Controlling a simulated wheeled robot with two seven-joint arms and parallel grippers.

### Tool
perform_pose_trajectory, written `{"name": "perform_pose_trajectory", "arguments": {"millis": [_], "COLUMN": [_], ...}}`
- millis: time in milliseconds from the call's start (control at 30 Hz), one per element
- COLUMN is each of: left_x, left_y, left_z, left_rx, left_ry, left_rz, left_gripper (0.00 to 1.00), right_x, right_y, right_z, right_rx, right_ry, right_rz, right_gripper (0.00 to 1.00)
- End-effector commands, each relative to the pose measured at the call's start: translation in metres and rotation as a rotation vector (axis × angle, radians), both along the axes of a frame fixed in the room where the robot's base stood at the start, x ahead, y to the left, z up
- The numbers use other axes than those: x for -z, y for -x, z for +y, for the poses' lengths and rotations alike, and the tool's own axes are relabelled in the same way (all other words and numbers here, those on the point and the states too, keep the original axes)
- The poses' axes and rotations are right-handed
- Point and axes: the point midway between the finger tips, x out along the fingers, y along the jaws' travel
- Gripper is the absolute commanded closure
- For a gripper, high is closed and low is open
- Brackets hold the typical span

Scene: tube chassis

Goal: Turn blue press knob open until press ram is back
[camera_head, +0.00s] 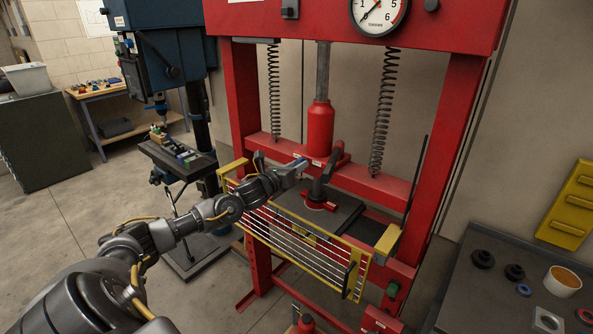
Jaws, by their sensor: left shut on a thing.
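The red press (449,125) stands in the middle, with a red cylinder (320,130) in its centre. The dark press ram (317,190) shows below the crossbar, low over a dark plate (340,212); whether it touches the work there I cannot tell. My left gripper (300,166) reaches in from the left to just beside the cylinder's base. It is shut on a small blue piece (299,160), seemingly the blue press knob, mostly hidden by the fingers. My right gripper is out of view.
A yellow-framed barred guard (300,240) stands in front of the press bed under my left arm. A gauge (378,14) is at the top. A drill press (165,50) is at left, and a dark bench (490,300) with parts at right.

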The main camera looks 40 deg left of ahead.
Motion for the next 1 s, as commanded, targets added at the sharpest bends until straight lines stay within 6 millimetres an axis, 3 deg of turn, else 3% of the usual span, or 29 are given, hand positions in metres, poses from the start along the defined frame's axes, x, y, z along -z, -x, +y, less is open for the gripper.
{"name": "perform_pose_trajectory", "arguments": {"millis": [400,1000], "left_x": [0.0046,0.0061], "left_y": [0.0003,0.0005], "left_z": [-0.0016,-0.0038], "left_rx": [-0.001,-0.002], "left_ry": [0.397,0.922], "left_rz": [-0.001,-0.005], "left_gripper": [0.92,0.92], "right_x": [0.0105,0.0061], "right_y": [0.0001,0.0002], "right_z": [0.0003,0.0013], "right_rx": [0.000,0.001], "right_ry": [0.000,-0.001], "right_rz": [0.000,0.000], "right_gripper": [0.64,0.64]}}
